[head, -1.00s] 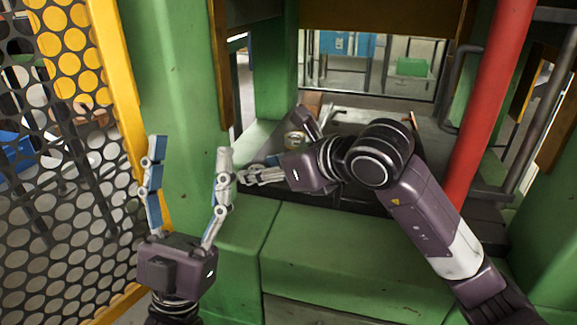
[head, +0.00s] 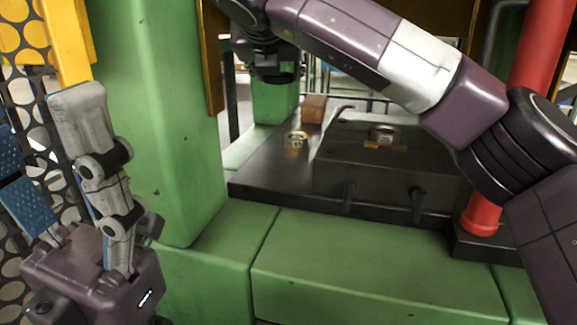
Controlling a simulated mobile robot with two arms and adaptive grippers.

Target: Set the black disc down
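I cannot make out a separate black disc in the head view. My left gripper (head: 48,135) is at the lower left, in front of the green post and the mesh guard. Its fingers stand apart with nothing seen between them. My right arm crosses the upper right and reaches up to the top left of centre. Two small round metal pieces show: one (head: 295,141) on the dark bed plate (head: 265,178), and one (head: 384,134) on the raised dark block (head: 380,165).
A brown block (head: 313,108) sits at the back of the bed. A green post (head: 155,130) stands at left, a red pipe (head: 483,215) at right, and a green ledge (head: 375,275) runs along the front. The perforated guard's yellow frame (head: 65,45) is at far left. The bed's left part has bare room.

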